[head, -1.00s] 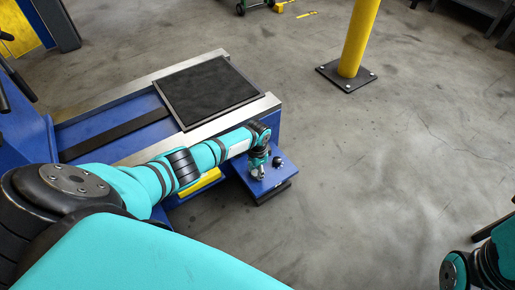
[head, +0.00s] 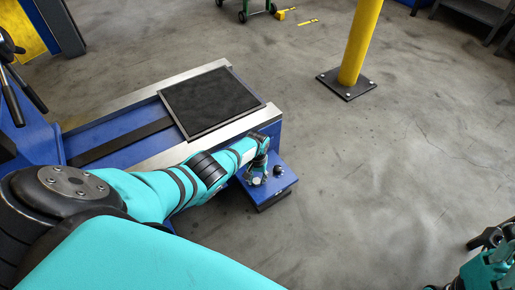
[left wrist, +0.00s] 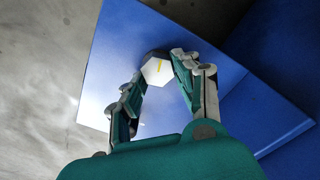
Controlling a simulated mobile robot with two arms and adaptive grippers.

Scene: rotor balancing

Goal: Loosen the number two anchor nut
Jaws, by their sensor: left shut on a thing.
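The anchor nut (left wrist: 157,70) is a pale hexagonal nut with a yellow mark on its face. It stands on the blue foot plate (left wrist: 115,55) of the machine. My left gripper (left wrist: 154,80) is shut on the nut, with a finger on either side of it. In the head view my left gripper (head: 257,180) is low over the same foot plate (head: 286,183), and the nut is hard to make out there. No number is legible. My right gripper (head: 488,240) is at the lower right edge, far from the plate and partly cut off.
A small dark knob (head: 278,170) stands on the plate beside my left gripper. The blue machine bed (head: 135,142) with a black pad (head: 210,103) lies behind my arm. A yellow post (head: 359,45) stands at the back. The floor to the right is clear.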

